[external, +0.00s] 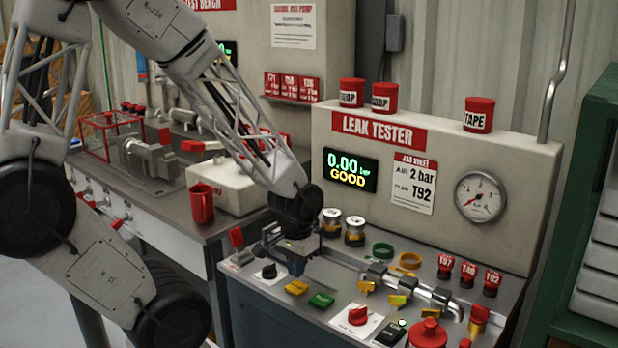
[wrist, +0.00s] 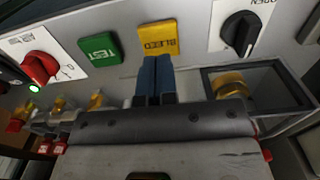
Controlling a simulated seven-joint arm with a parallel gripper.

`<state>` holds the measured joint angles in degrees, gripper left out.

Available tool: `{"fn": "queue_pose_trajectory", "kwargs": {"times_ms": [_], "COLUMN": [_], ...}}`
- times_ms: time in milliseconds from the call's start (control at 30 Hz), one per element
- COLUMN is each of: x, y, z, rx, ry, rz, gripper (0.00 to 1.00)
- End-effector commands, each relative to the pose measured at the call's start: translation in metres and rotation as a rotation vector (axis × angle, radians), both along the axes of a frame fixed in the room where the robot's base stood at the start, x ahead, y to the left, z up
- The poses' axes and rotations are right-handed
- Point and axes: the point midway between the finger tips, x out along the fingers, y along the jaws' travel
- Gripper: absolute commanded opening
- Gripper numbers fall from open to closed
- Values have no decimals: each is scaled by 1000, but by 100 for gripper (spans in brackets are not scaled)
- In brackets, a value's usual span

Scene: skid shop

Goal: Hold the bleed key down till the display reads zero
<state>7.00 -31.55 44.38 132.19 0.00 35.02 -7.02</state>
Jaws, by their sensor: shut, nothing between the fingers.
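The yellow BLEED key (external: 297,287) lies on the bench top left of the green TEST key (external: 321,300). In the wrist view the BLEED key (wrist: 158,36) is right of the TEST key (wrist: 100,49). My gripper (external: 294,268) is just behind the BLEED key, pointing down. In the wrist view the blue fingertips of my gripper (wrist: 155,60) are shut together with nothing between them, overlapping the key's lower edge. I cannot tell whether they touch it. The key's label shows. The display (external: 350,170) reads 0.00 bar, with GOOD in yellow.
A black OPEN knob (wrist: 240,31) is beside the BLEED key. A red knob (external: 358,316) sits on a white plate, near a lit green lamp (external: 402,322). Brass fittings (external: 397,300) stand behind the keys. A round gauge (external: 480,197) is on the back panel.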

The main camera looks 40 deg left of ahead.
Motion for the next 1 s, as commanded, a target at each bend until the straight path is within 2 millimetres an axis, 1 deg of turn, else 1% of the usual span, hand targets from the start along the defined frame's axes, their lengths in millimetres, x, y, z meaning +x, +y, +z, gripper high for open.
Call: {"fn": "queue_pose_trajectory", "kwargs": {"times_ms": [633,800,1000], "x": [0,0,0], "y": [0,0,0], "z": [36,41,41], "rx": [0,0,0], "ry": [-2,-1,-1], "rz": [0,0,0], "gripper": [0,0,0]}}
